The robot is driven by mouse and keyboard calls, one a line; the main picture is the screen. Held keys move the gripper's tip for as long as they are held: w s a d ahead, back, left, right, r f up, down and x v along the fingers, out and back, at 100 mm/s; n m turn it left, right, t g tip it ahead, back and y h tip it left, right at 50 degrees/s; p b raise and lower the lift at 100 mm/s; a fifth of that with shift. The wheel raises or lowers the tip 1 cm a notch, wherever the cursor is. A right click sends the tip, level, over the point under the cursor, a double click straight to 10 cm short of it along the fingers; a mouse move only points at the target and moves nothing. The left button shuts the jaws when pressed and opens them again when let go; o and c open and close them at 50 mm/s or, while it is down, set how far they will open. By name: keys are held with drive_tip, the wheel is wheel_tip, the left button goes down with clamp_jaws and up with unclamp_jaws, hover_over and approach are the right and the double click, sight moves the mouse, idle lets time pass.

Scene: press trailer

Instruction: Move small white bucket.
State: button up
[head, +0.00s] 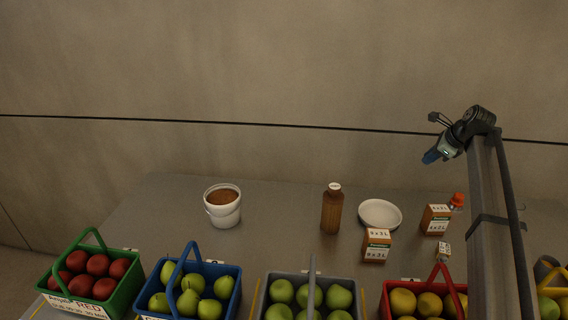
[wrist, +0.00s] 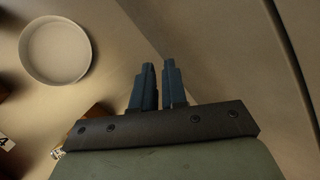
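The small white bucket (head: 223,214) stands upright on the grey table, left of its middle, and brown contents fill it near the rim. My gripper (head: 431,157) is raised high above the right part of the table, far to the right of the bucket. In the wrist view my gripper (wrist: 160,80) shows two dark blue fingers with a narrow gap between them and nothing held. The bucket does not show in the wrist view.
A brown bottle (head: 332,209), a white bowl (head: 380,214) and small cartons (head: 376,246) stand right of the bucket. Baskets of fruit line the front: green (head: 124,291), blue (head: 232,272), grey (head: 263,290) and red (head: 386,296). The table around the bucket is clear.

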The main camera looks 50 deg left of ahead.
drive_tip(key=s+a+n+g+h, duration=0.1)
drive_tip(key=s+a+n+h, duration=0.1)
drive_tip(key=s+a, duration=1.25)
drive_tip(key=s+a+r+n+h, duration=0.1)
drive_tip(key=s+a, duration=0.4)
drive_tip(key=s, duration=1)
drive_tip(key=s+a+r+n+h, duration=0.1)
drive_tip(key=s+a, duration=0.4)
drive_tip(key=s, duration=1.1)
drive_tip(key=s+a+r+n+h, duration=0.1)
drive_tip(key=s+a, duration=0.3)
drive_tip(key=s, duration=1.1)
drive_tip(key=shift+s+a+r+h, duration=0.3)
drive_tip(key=shift+a+r+h, duration=0.1)
drive_tip(key=shift+r, duration=0.45)
drive_tip(key=shift+f, duration=0.1)
